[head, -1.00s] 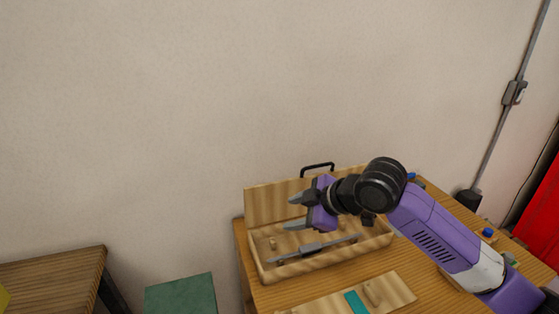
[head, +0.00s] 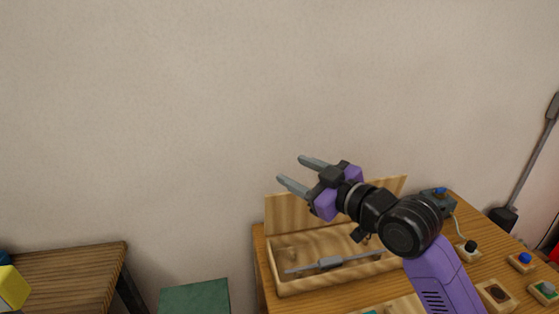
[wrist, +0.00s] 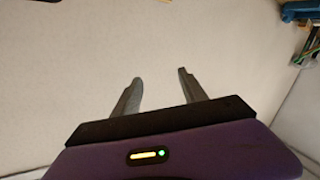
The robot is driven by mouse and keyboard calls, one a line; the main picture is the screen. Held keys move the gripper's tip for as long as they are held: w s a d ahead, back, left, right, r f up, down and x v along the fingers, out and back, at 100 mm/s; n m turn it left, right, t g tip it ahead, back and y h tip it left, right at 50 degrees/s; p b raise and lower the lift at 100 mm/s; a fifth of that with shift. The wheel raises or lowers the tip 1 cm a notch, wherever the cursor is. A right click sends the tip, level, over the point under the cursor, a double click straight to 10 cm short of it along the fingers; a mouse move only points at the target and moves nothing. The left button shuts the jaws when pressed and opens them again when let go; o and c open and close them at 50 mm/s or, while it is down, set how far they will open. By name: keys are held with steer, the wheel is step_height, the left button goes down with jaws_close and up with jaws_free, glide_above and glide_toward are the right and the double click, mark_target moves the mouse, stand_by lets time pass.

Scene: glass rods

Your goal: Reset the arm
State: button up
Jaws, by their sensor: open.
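My gripper (head: 296,172) is open and empty in the head view. Its two grey fingers point to the upper left, in front of the bare wall and above the open wooden case. In the wrist view my gripper (wrist: 160,88) also shows with its fingers apart and nothing between them. My purple and black arm reaches in from the lower right and hides part of the case.
The open wooden case (head: 279,289) stands on a wooden table and holds a grey rod-like tool (head: 331,263). Small blocks with buttons, one blue (head: 525,258), sit at the right. Another wooden table (head: 75,268) and a green box (head: 195,298) are at the left.

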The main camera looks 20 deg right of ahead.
steer(key=s+d+r+m+t+h, duration=0.25)
steer(key=d+r+m+t, duration=0.2)
steer(key=r, duration=0.45)
steer(key=s+f+m+t+h, duration=0.2)
steer(key=s+m+h, duration=0.3)
steer(key=s, duration=0.1)
steer(key=s+a+f+g+y, duration=0.1)
steer(key=s+a+f+g, duration=0.1)
steer(key=s+f, duration=0.7)
steer(key=s+a+f+n+g+y, duration=0.1)
steer(key=s+a+f+g, duration=0.2)
steer(key=s+f, duration=0.6)
steer(key=s+a+f+n+g+y, duration=0.1)
steer(key=s+a+f+g, duration=0.2)
steer(key=s+f, duration=0.6)
steer(key=s+a, duration=0.2)
steer(key=s, duration=0.7)
steer(key=shift+s+a, duration=0.1)
